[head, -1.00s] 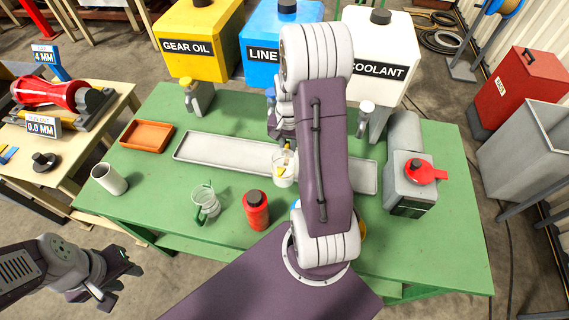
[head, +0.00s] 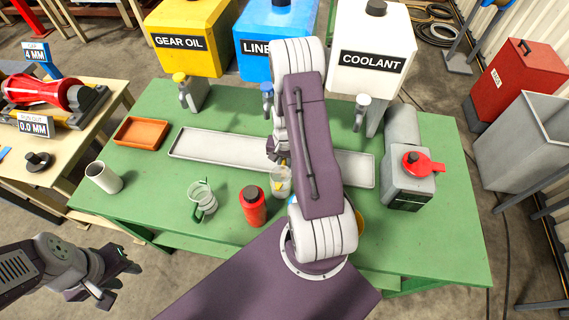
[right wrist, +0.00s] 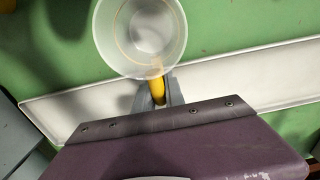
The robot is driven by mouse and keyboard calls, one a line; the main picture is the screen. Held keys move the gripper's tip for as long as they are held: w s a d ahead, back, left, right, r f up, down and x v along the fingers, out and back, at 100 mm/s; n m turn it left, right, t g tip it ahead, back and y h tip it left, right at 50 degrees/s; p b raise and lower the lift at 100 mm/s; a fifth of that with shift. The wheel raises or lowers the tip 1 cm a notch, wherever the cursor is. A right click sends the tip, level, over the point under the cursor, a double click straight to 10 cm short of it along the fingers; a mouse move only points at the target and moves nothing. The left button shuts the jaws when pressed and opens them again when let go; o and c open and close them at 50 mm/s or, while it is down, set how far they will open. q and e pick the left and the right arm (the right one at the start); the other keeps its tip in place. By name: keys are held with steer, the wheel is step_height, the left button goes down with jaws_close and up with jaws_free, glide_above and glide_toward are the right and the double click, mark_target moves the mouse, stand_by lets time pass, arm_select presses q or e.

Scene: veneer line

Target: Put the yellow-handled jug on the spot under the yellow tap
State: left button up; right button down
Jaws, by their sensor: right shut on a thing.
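The yellow-handled jug (head: 281,183) is clear and shows in the head view at the near edge of the long tray, partly behind my right arm. In the right wrist view the jug (right wrist: 142,35) is seen from above, looks empty, and its yellow handle is between the fingers. My right gripper (right wrist: 158,90) is shut on that handle; in the head view the arm mostly hides it. The yellow tap (head: 181,78) is at the front of the yellow GEAR OIL tank (head: 183,40), left of the jug. My left gripper (head: 120,282) is open and empty, off the table's front left.
A long pale tray (head: 225,150) runs below the taps. A green-handled jug (head: 200,196), a red bottle (head: 253,205), a white cup (head: 103,177) and an orange tray (head: 141,133) stand on the green table. A grey machine with a red lever (head: 410,185) is at right.

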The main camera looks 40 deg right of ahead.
steer(key=shift+f, duration=0.1)
steer(key=c, duration=1.4)
jaws_free()
